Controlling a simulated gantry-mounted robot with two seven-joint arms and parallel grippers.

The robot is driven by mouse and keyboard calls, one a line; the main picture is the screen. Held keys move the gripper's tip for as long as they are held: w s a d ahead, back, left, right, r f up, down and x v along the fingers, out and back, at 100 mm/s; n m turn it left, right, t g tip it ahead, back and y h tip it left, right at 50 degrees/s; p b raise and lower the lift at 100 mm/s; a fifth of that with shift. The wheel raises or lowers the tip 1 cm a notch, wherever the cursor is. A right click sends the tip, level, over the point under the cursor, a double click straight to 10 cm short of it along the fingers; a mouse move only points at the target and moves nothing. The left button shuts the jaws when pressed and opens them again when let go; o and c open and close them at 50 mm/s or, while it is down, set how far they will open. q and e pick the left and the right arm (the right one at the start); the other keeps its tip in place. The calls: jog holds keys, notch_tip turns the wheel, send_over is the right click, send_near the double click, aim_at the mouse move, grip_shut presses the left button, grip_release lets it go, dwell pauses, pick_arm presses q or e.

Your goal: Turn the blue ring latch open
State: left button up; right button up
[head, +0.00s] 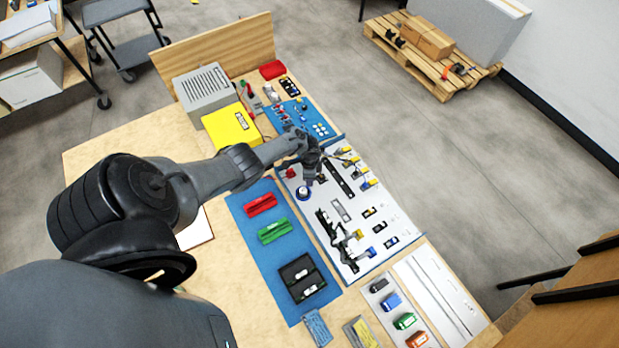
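My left gripper (309,178) reaches in from the left and points down just above the ring. Its fingers are small and dark, so I cannot tell whether they are open or shut, or whether they touch the ring. I do not see my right gripper.
A small red part (290,173) sits close to the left gripper. Black and grey fittings (346,244) stand lower on the board. A blue mat (254,231) with red and green blocks lies left of it. A yellow box (231,127) stands behind my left forearm.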

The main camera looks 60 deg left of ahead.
pick_arm(q)
notch_tip(320, 180, up, 10)
jog(key=p, duration=0.4)
jog(key=shift+a+f, duration=0.15)
jog(key=shift+f, duration=0.05)
